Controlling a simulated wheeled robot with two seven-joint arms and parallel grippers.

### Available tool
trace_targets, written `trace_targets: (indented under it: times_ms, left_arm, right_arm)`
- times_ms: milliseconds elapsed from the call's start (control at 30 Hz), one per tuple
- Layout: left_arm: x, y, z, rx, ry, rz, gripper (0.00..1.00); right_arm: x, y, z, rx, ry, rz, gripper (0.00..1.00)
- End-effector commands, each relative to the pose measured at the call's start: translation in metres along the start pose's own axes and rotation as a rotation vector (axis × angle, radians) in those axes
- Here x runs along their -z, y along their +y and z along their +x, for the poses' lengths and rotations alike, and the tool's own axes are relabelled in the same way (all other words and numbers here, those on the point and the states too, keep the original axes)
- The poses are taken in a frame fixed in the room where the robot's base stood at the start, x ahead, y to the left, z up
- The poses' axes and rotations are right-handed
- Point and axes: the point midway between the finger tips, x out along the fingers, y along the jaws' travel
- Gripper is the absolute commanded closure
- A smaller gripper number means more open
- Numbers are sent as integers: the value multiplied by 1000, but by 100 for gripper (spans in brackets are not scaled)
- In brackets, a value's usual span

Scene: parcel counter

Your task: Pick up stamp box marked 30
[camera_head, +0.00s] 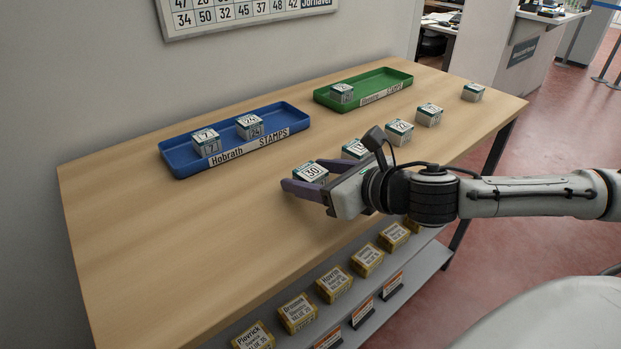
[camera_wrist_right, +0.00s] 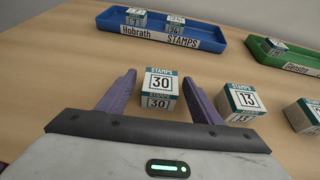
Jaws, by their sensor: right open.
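The stamp box marked 30 (camera_head: 311,172) is a small white and teal cube standing on the wooden counter. In the right wrist view the box (camera_wrist_right: 160,90) sits between the two purple fingers, with a gap on each side. My right gripper (camera_head: 306,180) is open around it; in the right wrist view my right gripper (camera_wrist_right: 160,95) shows no finger touching the box. My left gripper is in neither view.
The box marked 13 (camera_wrist_right: 240,101) stands just right of the right finger. More boxes, including 22 (camera_head: 398,132), continue rightward in a row. A blue tray (camera_head: 180,166) with boxes 7 and 24 and a green tray (camera_head: 385,79) stand behind. The counter's left part is clear.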

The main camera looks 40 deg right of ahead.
Motion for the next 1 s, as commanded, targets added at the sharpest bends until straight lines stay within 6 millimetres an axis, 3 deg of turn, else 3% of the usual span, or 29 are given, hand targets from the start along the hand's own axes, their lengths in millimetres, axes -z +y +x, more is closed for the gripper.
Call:
trace_targets:
  times_ms: [67,300,633,1000]
  left_arm:
    - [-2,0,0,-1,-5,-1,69]
    - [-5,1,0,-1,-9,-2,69]
    - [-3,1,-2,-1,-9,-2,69]
    - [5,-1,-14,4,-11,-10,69]
  right_arm:
    - [0,0,0,0,0,0,44]
    - [0,0,0,0,0,0,84]
    - [-9,0,-3,0,-3,-3,86]
    - [-75,0,-31,1,-5,-4,86]
